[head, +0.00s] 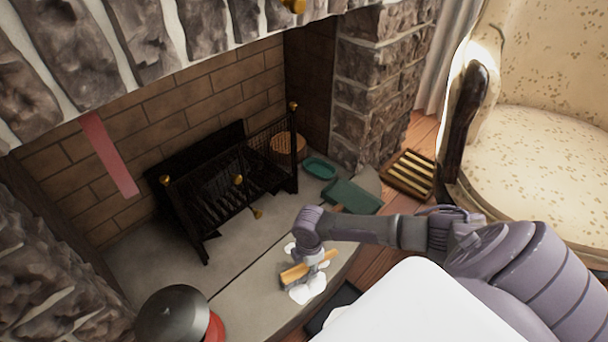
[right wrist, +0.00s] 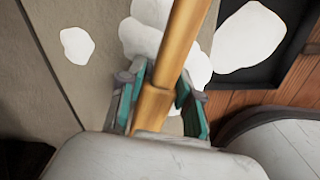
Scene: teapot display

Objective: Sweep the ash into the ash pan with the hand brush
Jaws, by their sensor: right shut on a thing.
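My right gripper (head: 316,262) is low over the stone hearth, its fingers (right wrist: 158,100) closed around the tan wooden handle of the hand brush (head: 294,273). The handle also shows large in the right wrist view (right wrist: 172,62); the bristles cannot be made out. White ash patches (head: 306,290) lie on the hearth under and around the brush. In the right wrist view, ash (right wrist: 150,38) shows behind the handle, with a separate patch (right wrist: 76,45) to the left. A dark, shallow pan (head: 322,322), seemingly the ash pan, is by the hearth's front edge; a white patch (right wrist: 248,38) overlaps it in the wrist view. My left gripper is out of view.
A black fire grate (head: 225,190) stands in the brick fireplace. A dark round-topped object with red (head: 172,315) stands at the lower left. A green flat object (head: 352,197) and a teal dish (head: 320,168) lie toward the back right. A patterned armchair (head: 540,150) stands at right.

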